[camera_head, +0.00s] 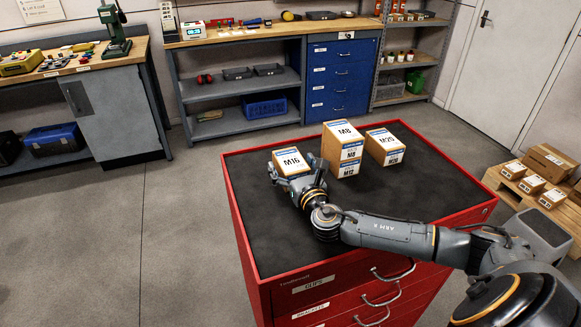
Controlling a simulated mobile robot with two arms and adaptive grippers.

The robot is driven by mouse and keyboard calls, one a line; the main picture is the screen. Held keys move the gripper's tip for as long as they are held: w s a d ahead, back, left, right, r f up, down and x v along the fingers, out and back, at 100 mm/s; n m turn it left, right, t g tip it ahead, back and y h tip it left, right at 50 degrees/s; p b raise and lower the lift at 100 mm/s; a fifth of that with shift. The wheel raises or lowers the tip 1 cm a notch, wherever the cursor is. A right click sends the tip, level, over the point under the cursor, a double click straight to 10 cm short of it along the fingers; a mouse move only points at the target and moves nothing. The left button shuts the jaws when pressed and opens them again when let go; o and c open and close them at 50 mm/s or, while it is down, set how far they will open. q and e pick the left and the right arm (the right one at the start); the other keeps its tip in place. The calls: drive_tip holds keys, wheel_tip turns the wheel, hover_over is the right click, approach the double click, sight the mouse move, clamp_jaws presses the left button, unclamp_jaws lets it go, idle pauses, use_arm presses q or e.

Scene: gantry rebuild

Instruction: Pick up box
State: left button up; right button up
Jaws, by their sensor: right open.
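A cardboard box labelled M16 (290,161) sits at the left of the red cabinet's black top (420,190). My right gripper (296,178) is open at the near side of this box, with a finger near each side. The fingers and hand hide the box's lower front, and I cannot tell whether they touch it. A stack with a box labelled M8 (343,132) on top and a box labelled M12 (348,170) below stands just right of the gripper. A box labelled M20 (385,141) stands further right. My left gripper is not in view.
The cabinet top is clear at its front left and along its right side, apart from my right arm crossing it. Several boxes lie on a pallet (520,185) at the right. A workbench (250,35) with blue drawers (342,78) stands behind, beyond open floor.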

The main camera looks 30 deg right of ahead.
drive_tip(key=shift+w+d, duration=0.1)
drive_tip(key=shift+w, duration=0.35)
drive_tip(key=shift+s, duration=0.1)
drive_tip(key=c, duration=1.5)
drive_tip(key=shift+c, duration=0.8)
drive_tip(key=shift+r, duration=0.2)
